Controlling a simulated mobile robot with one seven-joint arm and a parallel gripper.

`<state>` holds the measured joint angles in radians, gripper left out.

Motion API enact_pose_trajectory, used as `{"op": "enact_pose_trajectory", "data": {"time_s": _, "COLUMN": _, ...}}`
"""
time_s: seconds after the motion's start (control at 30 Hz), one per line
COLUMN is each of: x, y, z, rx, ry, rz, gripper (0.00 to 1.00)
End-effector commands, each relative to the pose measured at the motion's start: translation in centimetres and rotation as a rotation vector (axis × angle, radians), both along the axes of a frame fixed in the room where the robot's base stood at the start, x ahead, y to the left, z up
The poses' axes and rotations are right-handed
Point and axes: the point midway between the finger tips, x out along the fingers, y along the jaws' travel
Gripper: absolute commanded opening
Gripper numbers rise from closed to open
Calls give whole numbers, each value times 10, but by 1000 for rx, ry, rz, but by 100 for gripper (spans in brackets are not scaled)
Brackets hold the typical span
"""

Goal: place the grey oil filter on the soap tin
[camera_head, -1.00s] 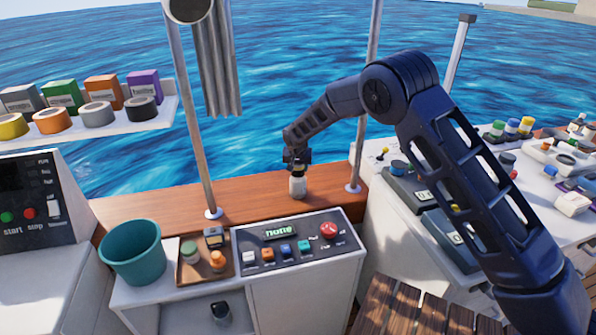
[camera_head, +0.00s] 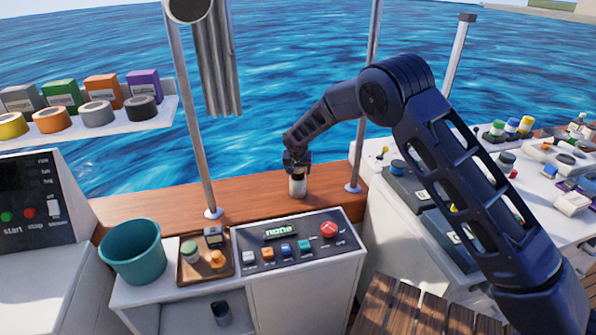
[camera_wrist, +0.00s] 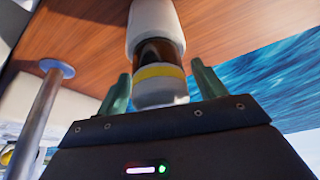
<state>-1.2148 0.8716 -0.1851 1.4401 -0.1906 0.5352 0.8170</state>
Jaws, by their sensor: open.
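An upright pale grey-white cylinder (camera_head: 298,187) stands on the wooden ledge under my gripper (camera_head: 297,168). In the wrist view its wide pale part (camera_wrist: 153,22) meets the wood, and a narrower part carries a dark band, a yellow band (camera_wrist: 159,72) and a pale end. I cannot tell whether this is the grey oil filter alone or the filter stacked on the soap tin. My gripper also shows in the wrist view (camera_wrist: 161,70). It is open, with one green finger on each side of the narrower end and visible gaps. No other soap tin can be made out with certainty.
A brown tray (camera_head: 184,277) with small jars and a teal bucket (camera_head: 131,252) stand left of the button panel (camera_head: 297,255). Metal posts (camera_head: 197,130) (camera_head: 367,100) rise on both sides of the gripper. The ledge beside the cylinder is clear.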

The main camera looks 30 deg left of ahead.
Motion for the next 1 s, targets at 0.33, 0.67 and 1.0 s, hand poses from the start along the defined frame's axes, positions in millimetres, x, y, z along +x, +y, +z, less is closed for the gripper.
{"op": "enact_pose_trajectory", "data": {"time_s": 0.33, "x": -19, "y": -8, "z": 52, "rx": 3, "ry": -1, "rz": 1, "gripper": 70}}
{"op": "enact_pose_trajectory", "data": {"time_s": 0.67, "x": -37, "y": -17, "z": 100, "rx": 2, "ry": 0, "rz": 1, "gripper": 70}}
{"op": "enact_pose_trajectory", "data": {"time_s": 1.0, "x": -41, "y": -20, "z": 111, "rx": 0, "ry": 0, "rz": 0, "gripper": 70}}
